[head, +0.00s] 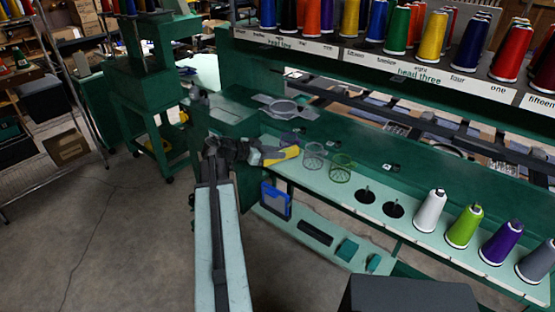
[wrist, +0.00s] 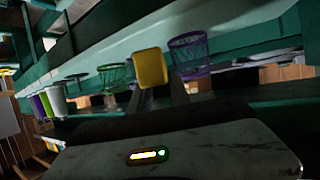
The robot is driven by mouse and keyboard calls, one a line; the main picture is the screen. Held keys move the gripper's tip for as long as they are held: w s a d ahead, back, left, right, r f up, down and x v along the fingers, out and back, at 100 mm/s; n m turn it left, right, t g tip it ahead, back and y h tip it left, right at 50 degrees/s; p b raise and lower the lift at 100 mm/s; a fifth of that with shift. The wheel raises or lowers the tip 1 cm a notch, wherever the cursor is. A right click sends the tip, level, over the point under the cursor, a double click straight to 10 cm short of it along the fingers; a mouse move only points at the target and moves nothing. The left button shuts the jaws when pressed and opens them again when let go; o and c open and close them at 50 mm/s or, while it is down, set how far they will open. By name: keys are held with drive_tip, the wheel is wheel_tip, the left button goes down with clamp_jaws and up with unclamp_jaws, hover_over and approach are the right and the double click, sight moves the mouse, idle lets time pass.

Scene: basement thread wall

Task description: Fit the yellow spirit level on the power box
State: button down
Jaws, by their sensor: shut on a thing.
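The yellow spirit level (head: 282,156) is held at the end of my arm, over the left part of the pale green machine table. My gripper (head: 263,154) is shut on it. In the wrist view the yellow level (wrist: 151,68) shows as a short block face-on, standing up from the dark fingers of my gripper (wrist: 160,94); its full length is hidden. I cannot tell for sure which thing is the power box.
A grey wire basket (head: 314,155) and a green wire basket (head: 341,168) stand just right of the level. White, lime, purple and grey spools line the table's front right. A blue-framed item (head: 275,201) sits below on the lower shelf. Floor at left is clear.

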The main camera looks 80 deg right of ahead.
sight(278, 160)
drive_tip(key=f+b, duration=0.4)
drive_tip(key=shift+s+d, duration=0.25)
drive_tip(key=shift+d, duration=0.05)
drive_tip(key=shift+r, duration=0.2)
drive_tip(key=shift+f, duration=0.2)
drive_tip(key=c, duration=1.2)
unclamp_jaws()
drive_tip(key=shift+r, duration=0.15)
drive_tip(key=shift+w+a+r+p, duration=0.15)
drive_tip(key=shift+r+p, duration=0.1)
drive_tip(key=shift+p, duration=0.2)
drive_tip(key=p+v, duration=0.4)
drive_tip(key=v, duration=0.7)
drive_tip(key=shift+w+a, duration=0.15)
